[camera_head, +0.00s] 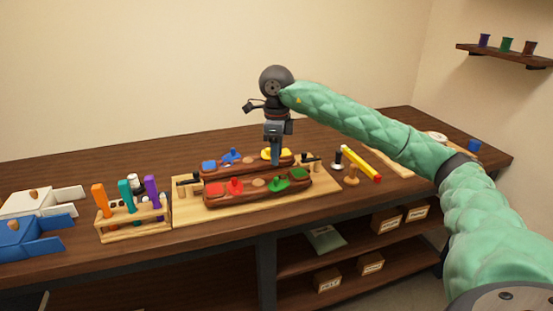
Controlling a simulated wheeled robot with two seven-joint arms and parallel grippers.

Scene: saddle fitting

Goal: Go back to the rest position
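My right arm comes in from the right and reaches over the bench. Its gripper (275,162) points down above the back dark red saddle block, next to a yellow piece (285,154). The fingers overlap in this view, so I cannot tell whether they are apart, or whether they touch anything. The back block (215,174) also carries blue pieces (230,157). The front block (255,195) carries red pieces (235,187) and green pieces (279,185). Both blocks lie on a light wooden board (190,212). My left gripper is not in view.
A wooden rack (135,227) with orange, teal and purple handles stands left of the board. White and blue bins (22,240) are at far left. A yellow bar (361,163) and small stamp-like tools (352,175) lie on the right. A wall shelf (505,55) holds cups.

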